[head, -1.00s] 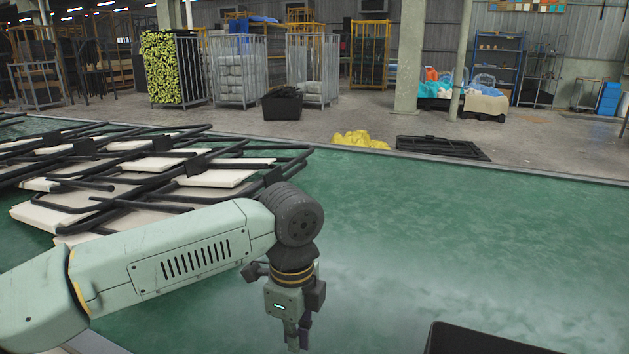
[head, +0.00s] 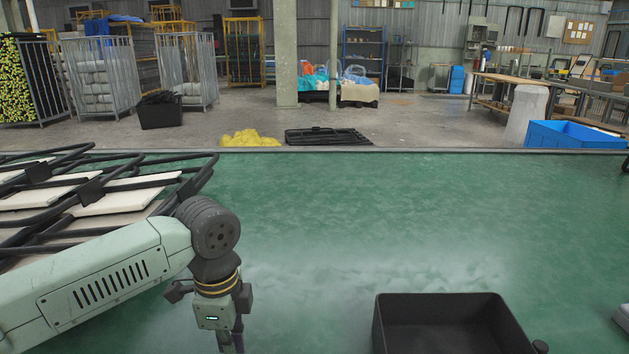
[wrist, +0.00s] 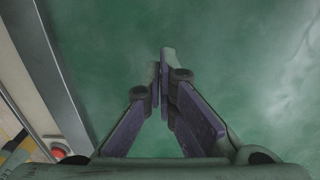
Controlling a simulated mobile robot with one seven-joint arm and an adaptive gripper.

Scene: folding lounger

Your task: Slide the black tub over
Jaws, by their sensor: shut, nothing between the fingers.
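The black tub (head: 455,309) is an open rectangular box on the green surface (head: 380,215) at the bottom of the head view, right of centre. Its lower part is cut off by the picture edge. My gripper (head: 230,345) points down to the left of the tub, with a clear gap of green between them. In the wrist view the two fingers of my gripper (wrist: 165,75) meet at the tips, with nothing between them and only green surface below. The tub does not show in the wrist view.
Black tubular frames with cream panels (head: 100,195) lie on the green surface at the left, behind my arm. A metal edge (wrist: 55,80) and a red button (wrist: 60,153) show at the left of the wrist view. The green surface behind the tub is clear.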

